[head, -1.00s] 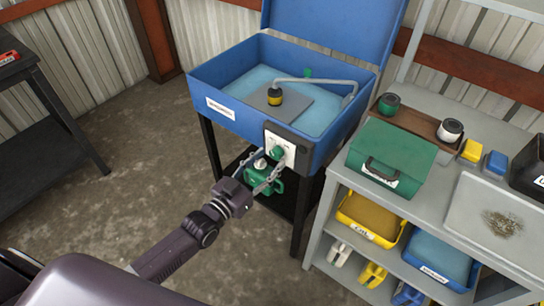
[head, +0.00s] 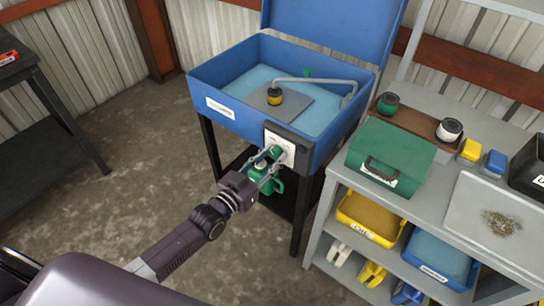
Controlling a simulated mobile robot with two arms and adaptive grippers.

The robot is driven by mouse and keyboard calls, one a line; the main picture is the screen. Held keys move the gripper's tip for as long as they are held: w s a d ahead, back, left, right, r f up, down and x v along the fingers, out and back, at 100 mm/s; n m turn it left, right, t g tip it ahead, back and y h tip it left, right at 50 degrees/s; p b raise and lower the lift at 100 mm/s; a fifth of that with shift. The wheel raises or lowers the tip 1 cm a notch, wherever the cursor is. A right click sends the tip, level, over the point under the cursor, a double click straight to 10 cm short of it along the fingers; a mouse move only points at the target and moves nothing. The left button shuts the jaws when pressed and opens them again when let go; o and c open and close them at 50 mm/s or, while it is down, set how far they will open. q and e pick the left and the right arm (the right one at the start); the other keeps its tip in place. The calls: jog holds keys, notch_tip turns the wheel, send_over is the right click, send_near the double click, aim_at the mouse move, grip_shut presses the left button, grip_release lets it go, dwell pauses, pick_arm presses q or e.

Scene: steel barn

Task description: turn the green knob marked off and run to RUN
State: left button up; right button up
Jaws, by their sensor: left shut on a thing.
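The green knob (head: 276,152) sits on a white plate (head: 288,148) on the front right corner of the blue parts washer (head: 230,114). My left gripper (head: 269,167) reaches up from the lower left and is shut on the knob, its fingers on either side. The fingers and the knob hide part of the plate, and the markings are too small to read. A green jug (head: 276,186) with a white cap stands below, behind the gripper. My right gripper is not in view.
The washer holds blue liquid, a grey shelf and a bent spout (head: 318,82). To the right, a grey bench (head: 427,214) carries a green toolbox (head: 390,160) and a parts tray (head: 480,222). A dark table (head: 45,130) stands at left. The concrete floor between is clear.

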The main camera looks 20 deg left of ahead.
pick_arm(q)
jog(key=m+p, duration=0.1)
jog(key=m, duration=0.9)
jog(key=shift+m, duration=2.1)
jog(key=o, duration=1.1)
jog(key=shift+o, duration=0.2)
jog(key=shift+s+a, duration=0.1)
